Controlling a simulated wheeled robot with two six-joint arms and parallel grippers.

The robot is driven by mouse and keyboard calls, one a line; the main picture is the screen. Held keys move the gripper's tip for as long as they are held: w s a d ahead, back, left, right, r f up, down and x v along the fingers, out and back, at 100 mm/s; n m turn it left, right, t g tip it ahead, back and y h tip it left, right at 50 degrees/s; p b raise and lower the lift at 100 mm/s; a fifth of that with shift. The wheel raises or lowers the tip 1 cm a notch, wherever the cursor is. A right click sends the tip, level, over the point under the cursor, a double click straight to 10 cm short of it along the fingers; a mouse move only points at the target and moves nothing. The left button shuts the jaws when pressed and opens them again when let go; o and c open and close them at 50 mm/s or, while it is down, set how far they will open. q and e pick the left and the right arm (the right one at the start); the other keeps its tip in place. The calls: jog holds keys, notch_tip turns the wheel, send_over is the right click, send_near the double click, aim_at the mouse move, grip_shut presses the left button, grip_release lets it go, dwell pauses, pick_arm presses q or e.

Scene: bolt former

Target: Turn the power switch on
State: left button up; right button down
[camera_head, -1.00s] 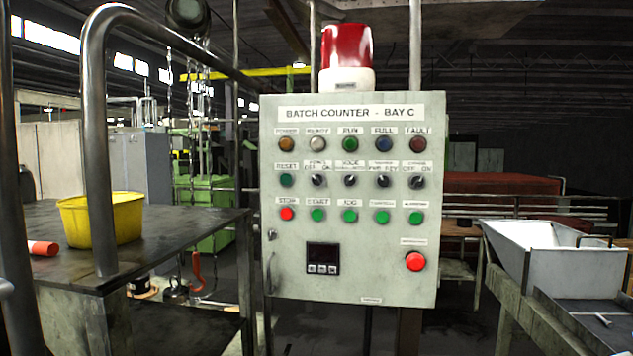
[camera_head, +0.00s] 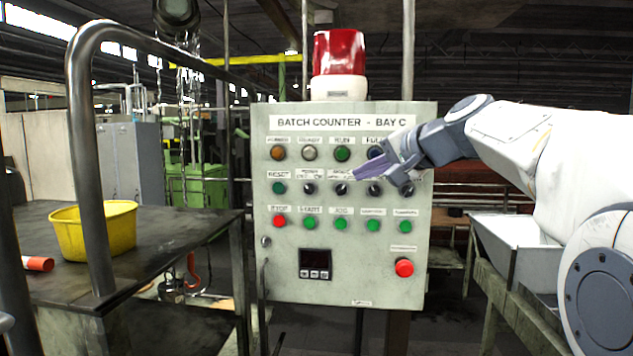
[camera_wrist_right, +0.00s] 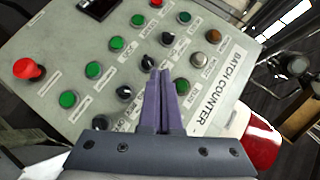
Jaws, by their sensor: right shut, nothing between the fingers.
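The grey-green control panel (camera_head: 345,290), headed "BATCH COUNTER - BAY C", faces me with a row of black selector knobs across its middle. The leftmost knob (camera_head: 310,188), right of the green reset button, has a blurred label that seems to read OFF ON; it also shows in the wrist view (camera_wrist_right: 168,38). I cannot read which label says power. My right gripper (camera_head: 354,178) is shut and empty, its purple fingers pointing left in front of the panel. In the wrist view the fingertips (camera_wrist_right: 160,72) appear beside the second knob (camera_wrist_right: 148,63); contact cannot be told. My left gripper is out of view.
A red beacon (camera_head: 338,55) tops the panel. A red push button (camera_head: 404,267) is at its lower right. A metal rail (camera_head: 90,180) and a table with a yellow bin (camera_head: 95,232) stand left. A white chute (camera_head: 495,240) is at right.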

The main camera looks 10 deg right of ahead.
jog(key=p, duration=0.4)
send_near(314, 191)
jog(key=w, duration=0.2)
jog(key=w+d, duration=0.1)
jog(key=w, duration=0.1)
jog(key=shift+r, duration=0.1)
jog(key=a+f, duration=0.1)
jog(key=w+a+p, duration=0.1)
jog(key=shift+a+f, duration=0.4)
jog(key=shift+w+a+f, duration=0.2)
jog(key=shift+a+f, duration=0.15)
